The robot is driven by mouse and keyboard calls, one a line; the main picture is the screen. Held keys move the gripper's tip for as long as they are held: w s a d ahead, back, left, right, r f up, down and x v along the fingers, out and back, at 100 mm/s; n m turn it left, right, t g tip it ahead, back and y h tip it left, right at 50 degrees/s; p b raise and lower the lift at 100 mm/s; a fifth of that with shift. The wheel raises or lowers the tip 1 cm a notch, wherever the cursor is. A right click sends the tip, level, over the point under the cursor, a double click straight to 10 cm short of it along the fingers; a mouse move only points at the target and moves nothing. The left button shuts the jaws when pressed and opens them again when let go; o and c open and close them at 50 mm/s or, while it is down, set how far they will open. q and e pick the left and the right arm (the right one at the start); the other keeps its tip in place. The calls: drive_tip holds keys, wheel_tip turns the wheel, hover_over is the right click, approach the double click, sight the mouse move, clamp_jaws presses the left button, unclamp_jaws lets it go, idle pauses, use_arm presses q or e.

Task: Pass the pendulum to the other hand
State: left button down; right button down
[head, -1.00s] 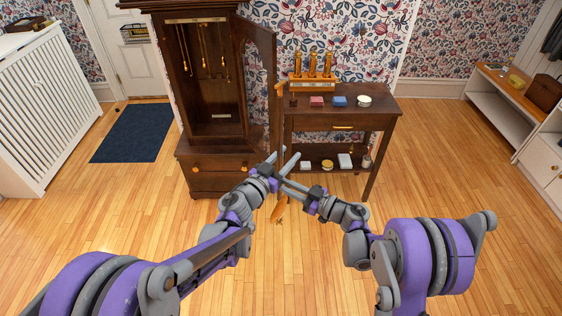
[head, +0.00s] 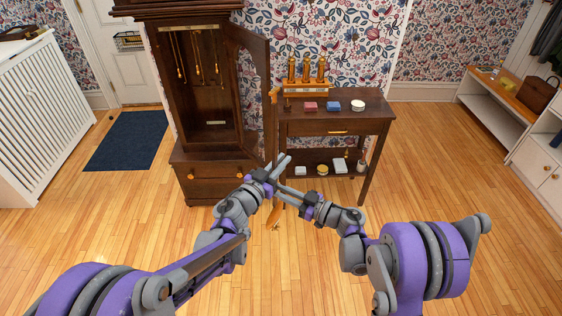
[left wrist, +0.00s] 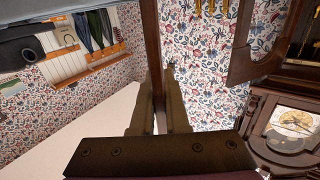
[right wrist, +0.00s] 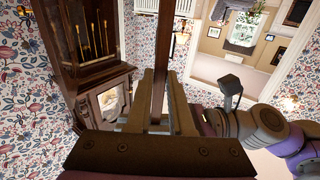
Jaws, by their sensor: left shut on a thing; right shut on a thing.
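The pendulum is a long brown wooden rod that hangs upright in front of the clock case; its orange lower part (head: 274,214) shows below my grippers in the head view. My left gripper (head: 283,161) is shut on the rod from the left. My right gripper (head: 281,189) is shut on it from the right, slightly lower. The rod runs between the fingers in the left wrist view (left wrist: 152,45) and in the right wrist view (right wrist: 160,85). The grippers partly hide the rod.
The dark tall clock case (head: 215,150) stands behind with its door (head: 248,95) open. To its right is a side table (head: 372,103) with a brass-weight stand (head: 306,88), small boxes and a white round pot (head: 358,104). A blue mat (head: 126,140) lies left. The floor in front is clear.

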idle(0.8)
drive_tip(key=c, duration=0.7)
unclamp_jaws()
